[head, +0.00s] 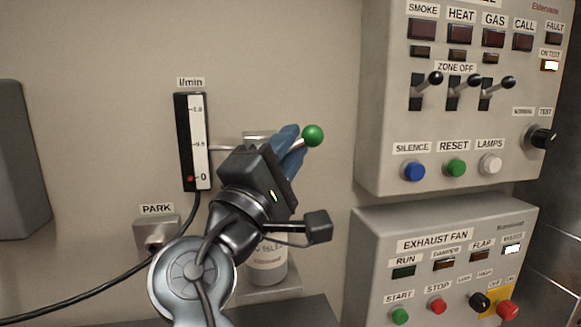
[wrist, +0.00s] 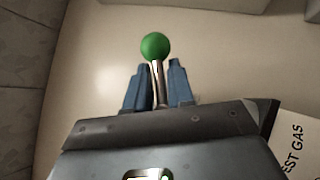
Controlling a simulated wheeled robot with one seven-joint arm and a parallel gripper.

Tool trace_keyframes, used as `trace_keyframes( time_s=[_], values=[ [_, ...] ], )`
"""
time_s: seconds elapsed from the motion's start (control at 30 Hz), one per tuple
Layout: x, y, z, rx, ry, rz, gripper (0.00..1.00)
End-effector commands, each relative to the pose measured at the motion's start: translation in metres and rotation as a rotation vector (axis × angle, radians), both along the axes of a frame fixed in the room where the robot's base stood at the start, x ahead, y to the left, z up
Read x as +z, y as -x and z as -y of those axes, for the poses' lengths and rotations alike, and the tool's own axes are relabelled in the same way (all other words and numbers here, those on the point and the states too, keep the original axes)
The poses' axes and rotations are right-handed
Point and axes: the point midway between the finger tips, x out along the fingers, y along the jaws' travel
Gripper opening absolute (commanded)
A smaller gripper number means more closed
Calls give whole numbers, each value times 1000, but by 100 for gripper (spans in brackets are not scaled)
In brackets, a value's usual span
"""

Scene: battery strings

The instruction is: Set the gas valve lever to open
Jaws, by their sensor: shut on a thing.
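The gas valve lever is a metal rod with a green ball (head: 313,135) on its end. In the head view it points up and to the right. My gripper (head: 291,143) has its blue fingers on the rod just behind the ball, and its body hides the valve. In the wrist view the green ball of the lever (wrist: 155,46) stands beyond the fingertips. The rod runs between the two blue fingers of my gripper (wrist: 157,83), which are shut on it.
A flow gauge (head: 193,140) with its red float at 0 is on the wall at left. A gas bottle (head: 267,262) stands below my gripper. Panels with switches (head: 455,120) and fan buttons (head: 440,265) are at right. A hose (head: 80,307) runs from the gauge.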

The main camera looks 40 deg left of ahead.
Motion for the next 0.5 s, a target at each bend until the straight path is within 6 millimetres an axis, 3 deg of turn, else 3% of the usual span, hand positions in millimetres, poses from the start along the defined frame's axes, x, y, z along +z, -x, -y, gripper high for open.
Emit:
trace_keyframes(
  time_s=[0.5],
  values=[
    [5,7,-7,0,324,375,0]
  ],
)
